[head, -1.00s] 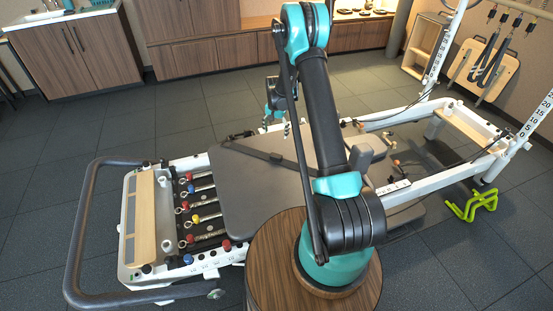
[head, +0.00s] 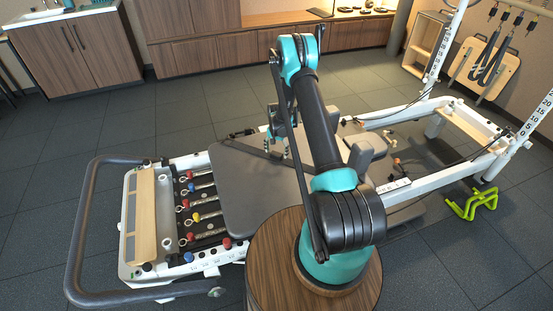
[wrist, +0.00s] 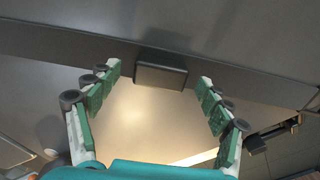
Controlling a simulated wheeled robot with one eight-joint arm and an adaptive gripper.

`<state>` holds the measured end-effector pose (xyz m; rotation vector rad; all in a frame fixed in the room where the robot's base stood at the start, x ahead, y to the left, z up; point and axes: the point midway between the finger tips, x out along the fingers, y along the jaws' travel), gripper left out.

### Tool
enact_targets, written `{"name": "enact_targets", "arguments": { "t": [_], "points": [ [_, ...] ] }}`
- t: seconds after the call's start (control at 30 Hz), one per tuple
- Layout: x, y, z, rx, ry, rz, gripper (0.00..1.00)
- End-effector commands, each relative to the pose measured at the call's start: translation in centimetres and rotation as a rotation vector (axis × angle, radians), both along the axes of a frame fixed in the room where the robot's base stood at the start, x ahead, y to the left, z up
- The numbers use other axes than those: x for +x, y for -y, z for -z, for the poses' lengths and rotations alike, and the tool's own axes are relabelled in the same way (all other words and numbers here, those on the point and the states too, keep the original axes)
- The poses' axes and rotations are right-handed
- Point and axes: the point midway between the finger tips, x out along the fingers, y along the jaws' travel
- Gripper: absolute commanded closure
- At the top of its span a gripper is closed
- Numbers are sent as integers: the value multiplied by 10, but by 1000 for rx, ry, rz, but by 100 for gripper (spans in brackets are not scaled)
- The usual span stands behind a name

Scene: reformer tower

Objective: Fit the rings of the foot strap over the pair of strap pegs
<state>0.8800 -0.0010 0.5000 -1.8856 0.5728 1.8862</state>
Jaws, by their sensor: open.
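A dark strap (head: 248,150), which looks like the foot strap, lies across the grey carriage pad (head: 245,185). In the wrist view, a dark band (wrist: 75,44) crosses the grey surface, with a thicker block (wrist: 160,74) at its middle. My gripper (head: 276,146) is over the strap's right part in the head view. In the wrist view my gripper (wrist: 158,78) is open and empty, with its fingers spread to either side of the block and no visible contact. I cannot make out the strap's rings or identify the strap pegs; my arm hides part of the carriage.
The reformer's white frame (head: 408,187) surrounds the carriage. Coloured springs (head: 205,215) and a curved grey bar (head: 82,225) are at the left. A shoulder rest (head: 370,143) stands right of my arm. A green stand (head: 473,204) is on the floor at the right.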

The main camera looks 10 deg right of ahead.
Motion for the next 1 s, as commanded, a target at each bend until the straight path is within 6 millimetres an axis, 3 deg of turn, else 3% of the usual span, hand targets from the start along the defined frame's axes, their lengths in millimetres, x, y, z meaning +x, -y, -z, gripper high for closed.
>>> {"name": "enact_targets", "arguments": {
  "t": [0.13,0.37,0.83,1.0],
  "points": [
    [1,0,17,0,0,0,21],
    [0,0,18,0,0,0,22],
    [0,0,18,0,0,0,80],
    [0,0,17,0,0,0,80]
  ]
}}
